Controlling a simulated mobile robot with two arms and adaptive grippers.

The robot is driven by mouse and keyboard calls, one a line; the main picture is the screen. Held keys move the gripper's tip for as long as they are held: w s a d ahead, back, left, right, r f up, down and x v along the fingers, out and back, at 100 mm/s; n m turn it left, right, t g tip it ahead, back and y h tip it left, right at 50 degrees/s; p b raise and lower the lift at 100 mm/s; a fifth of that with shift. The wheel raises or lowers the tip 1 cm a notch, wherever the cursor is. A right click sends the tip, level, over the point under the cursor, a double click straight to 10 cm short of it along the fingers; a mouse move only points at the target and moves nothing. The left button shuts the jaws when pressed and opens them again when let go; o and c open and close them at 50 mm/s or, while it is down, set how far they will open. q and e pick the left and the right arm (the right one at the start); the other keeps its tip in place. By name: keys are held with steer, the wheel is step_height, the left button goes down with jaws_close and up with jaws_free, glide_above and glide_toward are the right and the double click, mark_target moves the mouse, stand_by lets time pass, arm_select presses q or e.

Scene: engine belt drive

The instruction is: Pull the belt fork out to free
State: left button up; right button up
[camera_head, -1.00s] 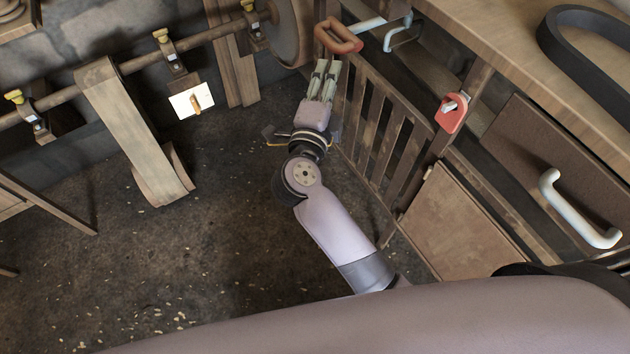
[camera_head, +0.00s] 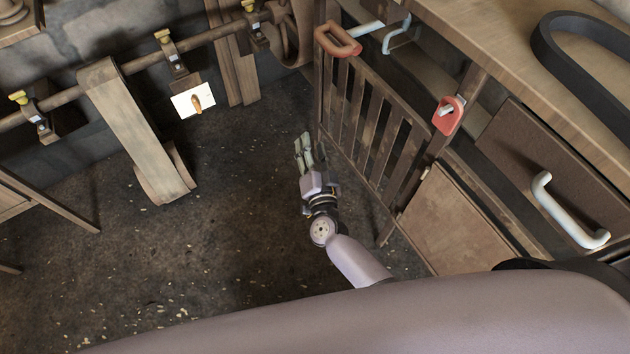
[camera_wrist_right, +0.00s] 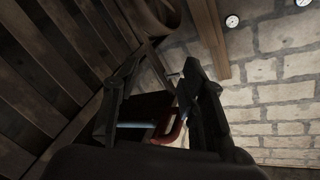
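A red loop handle (camera_head: 338,40) on a pale rod (camera_head: 370,28) sits at the top of the slatted wooden guard, top centre in the head view. I take it for the belt fork's handle. My right gripper (camera_head: 303,140) is below and left of it, apart from it, over the floor beside the guard. In the wrist view its fingers (camera_wrist_right: 160,85) stand apart with nothing held. A red loop (camera_wrist_right: 174,130) and a pale bluish bar (camera_wrist_right: 135,125) show behind and between them, partly hidden. My left gripper is not in view.
The slatted guard (camera_head: 372,125) stands right of my right gripper. A red tag-like piece (camera_head: 448,114), a white drawer handle (camera_head: 565,212) and a dark belt loop (camera_head: 570,60) are at right. A flat belt (camera_head: 135,135) hangs from the shaft at left. Open floor lies between.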

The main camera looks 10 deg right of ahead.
steer(key=s+f+n+g+y, duration=0.2)
steer(key=s+f+n, duration=0.1)
steer(key=f, duration=0.7)
steer(key=shift+s+n, duration=0.4)
steer(key=shift+s, duration=0.25)
steer(key=shift+a, duration=0.15)
